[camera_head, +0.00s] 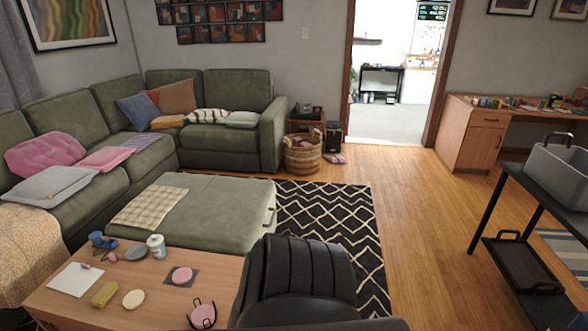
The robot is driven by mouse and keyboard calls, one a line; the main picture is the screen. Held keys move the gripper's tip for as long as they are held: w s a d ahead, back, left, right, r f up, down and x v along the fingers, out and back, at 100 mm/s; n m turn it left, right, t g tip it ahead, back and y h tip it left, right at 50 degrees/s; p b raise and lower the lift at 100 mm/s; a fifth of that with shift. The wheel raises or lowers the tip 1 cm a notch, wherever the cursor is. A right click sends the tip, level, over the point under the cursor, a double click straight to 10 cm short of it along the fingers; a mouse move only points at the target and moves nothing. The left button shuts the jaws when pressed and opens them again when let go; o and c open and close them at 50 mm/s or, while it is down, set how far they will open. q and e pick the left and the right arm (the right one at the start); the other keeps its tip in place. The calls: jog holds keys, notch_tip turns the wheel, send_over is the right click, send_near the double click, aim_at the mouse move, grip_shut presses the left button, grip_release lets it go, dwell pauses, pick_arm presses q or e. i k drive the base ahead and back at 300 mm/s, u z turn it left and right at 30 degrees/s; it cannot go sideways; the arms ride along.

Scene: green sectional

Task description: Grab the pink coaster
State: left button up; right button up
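A round pink disc, which looks like the pink coaster (182,275), lies flat on a dark square mat (194,281) on the wooden table (221,267) at the lower left. A second pink item (203,318) with thin black loops or prongs sits near the table's front edge; I cannot tell what it is. Neither of my grippers shows in the head view. Nothing covers the pink disc.
The table also holds a white sheet (76,280), a white canister (156,246), a yellow-green block (104,295) and a pale disc (133,299). A black chair (300,278) stands against its right side. Wooden floor (420,230) is clear to the right.

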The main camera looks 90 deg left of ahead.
aim_at(182, 274)
jog(key=u, duration=3.1)
